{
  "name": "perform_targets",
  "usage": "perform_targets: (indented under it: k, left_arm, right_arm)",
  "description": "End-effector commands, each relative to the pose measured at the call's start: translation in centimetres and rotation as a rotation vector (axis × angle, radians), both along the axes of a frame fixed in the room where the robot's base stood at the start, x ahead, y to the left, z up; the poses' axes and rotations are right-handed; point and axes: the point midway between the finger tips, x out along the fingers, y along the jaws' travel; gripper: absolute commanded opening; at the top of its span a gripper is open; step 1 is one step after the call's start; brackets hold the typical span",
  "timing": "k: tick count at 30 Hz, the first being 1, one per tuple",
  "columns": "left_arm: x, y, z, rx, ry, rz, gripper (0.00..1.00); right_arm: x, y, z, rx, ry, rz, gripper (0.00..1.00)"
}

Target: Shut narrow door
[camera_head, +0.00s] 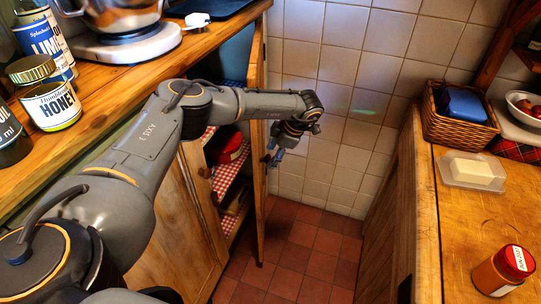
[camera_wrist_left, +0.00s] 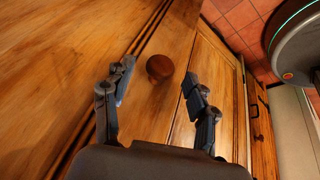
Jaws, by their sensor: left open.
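The narrow wooden door (camera_head: 258,190) stands open in the head view, seen almost edge-on, swung out from the cupboard under the left counter. My left gripper (camera_head: 275,154) is on the right side of this door, pointing down, and the arm reaches over from the left. In the left wrist view, the gripper (camera_wrist_left: 155,92) is open and empty. A round brown knob (camera_wrist_left: 159,67) on a wooden front shows between and beyond its fingertips. I cannot tell whether a finger touches the wood. My right gripper is not in view.
The open cupboard holds a red tin (camera_head: 227,146) on checked shelf lining. A honey jar (camera_head: 45,95) and scale (camera_head: 125,43) stand on the left counter. The right counter holds a basket (camera_head: 460,128), butter dish (camera_head: 472,172) and orange jar (camera_head: 503,270). Tiled floor (camera_head: 300,250) between is clear.

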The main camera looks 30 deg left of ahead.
Motion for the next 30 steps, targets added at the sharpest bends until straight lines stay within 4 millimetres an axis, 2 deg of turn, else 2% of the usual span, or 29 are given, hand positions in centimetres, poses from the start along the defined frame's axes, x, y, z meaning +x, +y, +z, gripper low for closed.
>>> perform_targets:
  k: [6,15,21,24,30]
  left_arm:
    - [-0.1,0.7,-1.6,0.000,0.000,0.000,0.58]
    - [-0.1,0.8,-1.8,-0.002,-0.001,0.000,0.58]
    - [-0.1,0.8,-1.8,-0.001,-0.001,0.000,0.17]
    - [-0.1,0.8,-1.8,-0.002,-0.001,0.000,0.00]
    - [-0.2,1.1,-1.8,-0.002,-0.001,0.000,0.00]
  right_arm:
    - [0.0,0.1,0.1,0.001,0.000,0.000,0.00]
    - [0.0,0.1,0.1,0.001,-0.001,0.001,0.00]
    - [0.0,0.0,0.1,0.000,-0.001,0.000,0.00]
    - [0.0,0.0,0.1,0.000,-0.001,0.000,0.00]
    - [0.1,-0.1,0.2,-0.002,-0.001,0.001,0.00]
